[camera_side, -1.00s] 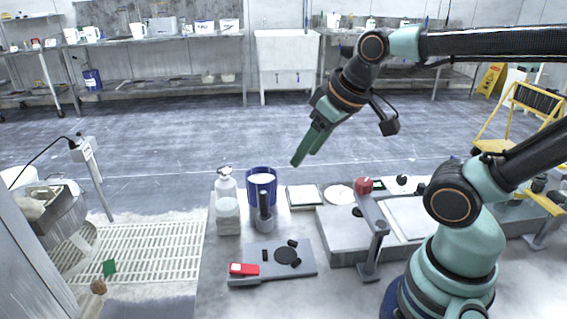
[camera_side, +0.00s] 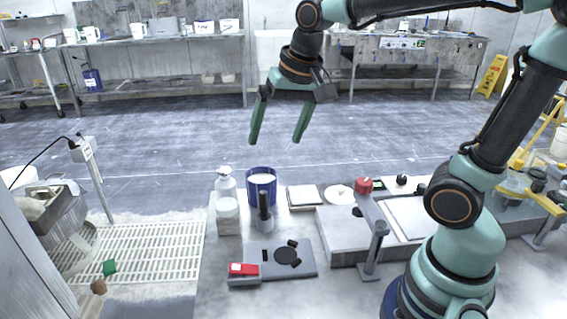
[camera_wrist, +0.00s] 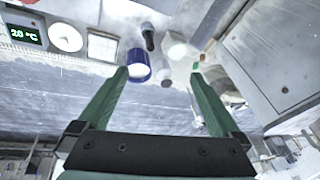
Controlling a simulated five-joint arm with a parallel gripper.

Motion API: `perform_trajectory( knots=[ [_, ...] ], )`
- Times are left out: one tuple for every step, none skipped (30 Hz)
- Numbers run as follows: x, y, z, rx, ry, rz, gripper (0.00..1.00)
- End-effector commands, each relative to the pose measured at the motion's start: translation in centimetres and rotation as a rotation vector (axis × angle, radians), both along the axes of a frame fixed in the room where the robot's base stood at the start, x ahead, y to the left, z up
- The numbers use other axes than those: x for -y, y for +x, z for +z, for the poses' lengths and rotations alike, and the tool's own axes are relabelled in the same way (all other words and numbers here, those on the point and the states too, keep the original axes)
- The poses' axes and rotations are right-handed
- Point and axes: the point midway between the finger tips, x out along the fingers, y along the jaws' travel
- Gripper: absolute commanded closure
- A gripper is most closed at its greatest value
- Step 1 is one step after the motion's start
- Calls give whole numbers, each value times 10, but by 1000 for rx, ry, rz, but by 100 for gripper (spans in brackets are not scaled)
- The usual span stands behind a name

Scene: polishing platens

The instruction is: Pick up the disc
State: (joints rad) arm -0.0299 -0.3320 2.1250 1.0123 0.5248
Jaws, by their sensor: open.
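A dark round disc (camera_side: 288,256) lies flat on a grey plate (camera_side: 262,271) near the front of the bench, with small black pieces beside it. A pale round disc (camera_side: 340,194) lies farther back on the bench; a white round thing, likely the same, shows in the wrist view (camera_wrist: 66,36). I cannot tell which disc the task names. My gripper (camera_side: 275,142) is open and empty, high above the bench's back edge, fingers pointing down and apart from both discs. In the wrist view its green fingers (camera_wrist: 160,73) spread with nothing gripped between them. The dark disc is not visible there.
A blue cup (camera_side: 261,188), a dark-handled tool (camera_side: 265,212) and a white bottle (camera_side: 225,185) stand behind the plate. A red box (camera_side: 243,269) sits on the plate's left corner. Above the bench is clear air.

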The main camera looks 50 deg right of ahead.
Motion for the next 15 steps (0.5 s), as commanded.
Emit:
perform_trajectory(
  knots=[
    [-3,13,-2,-32,23,-68,0],
    [-4,20,-3,-47,38,-113,0],
    [-6,29,-4,-68,56,-175,0],
    [-7,36,-6,-84,69,-221,0],
    [-9,43,-8,-99,81,-268,0],
    [-11,52,-11,-120,95,-331,0],
    [-12,59,-14,-135,106,-379,0],
    [-14,66,-17,-150,115,-425,0],
    [-16,75,-22,-168,127,-489,0],
    [-18,82,-26,-183,135,-537,0],
    [-20,88,-31,-198,141,-585,0],
    [-22,97,-37,-214,150,-649,0],
    [-24,103,-42,-228,154,-695,0],
    [-25,108,-47,-240,157,-740,0],
    [-27,115,-54,-254,162,-798,0]
  ],
)
